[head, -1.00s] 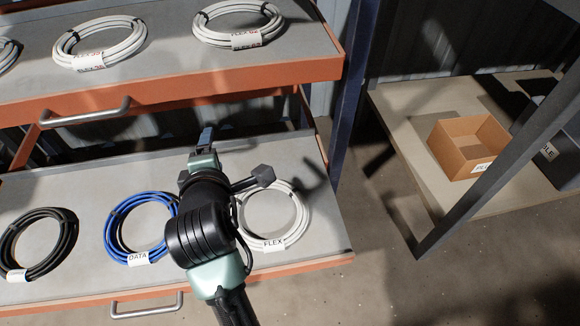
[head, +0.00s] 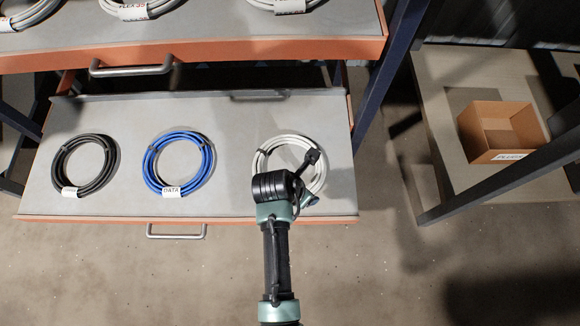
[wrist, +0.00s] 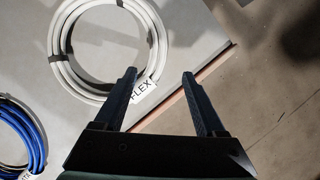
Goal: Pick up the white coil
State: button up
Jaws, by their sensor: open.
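The white coil (head: 267,147) lies flat at the right end of the lower open drawer, partly hidden by my arm in the head view. In the wrist view the white coil (wrist: 55,45) fills the upper left, with its FLEX label at its lower right. My gripper (wrist: 159,75) is open, with nothing between its fingers. The left finger overlaps the coil's lower-right edge beside the label in the picture; the right finger is off to the right over the drawer's edge. The height above the coil is hard to tell.
A blue coil (head: 148,164) labelled DATA and a black coil (head: 59,168) lie left in the lower drawer (head: 228,170). An upper drawer (head: 230,40) with several coils overhangs the back. A cardboard box (head: 487,153) stands on a shelf at right, behind a dark post.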

aim_at(312, 188)
jog(key=shift+w+b+x, duration=0.25)
jog(key=shift+b+x, duration=1)
jog(key=shift+x, duration=0.5)
jog(key=shift+w+b+x, duration=0.25)
jog(key=shift+b+x, duration=0.95)
jog(key=shift+x, duration=0.6)
jog(key=shift+d+r, duration=0.2)
jog(key=shift+r, duration=0.1)
jog(key=shift+c, duration=0.3)
grip_shut()
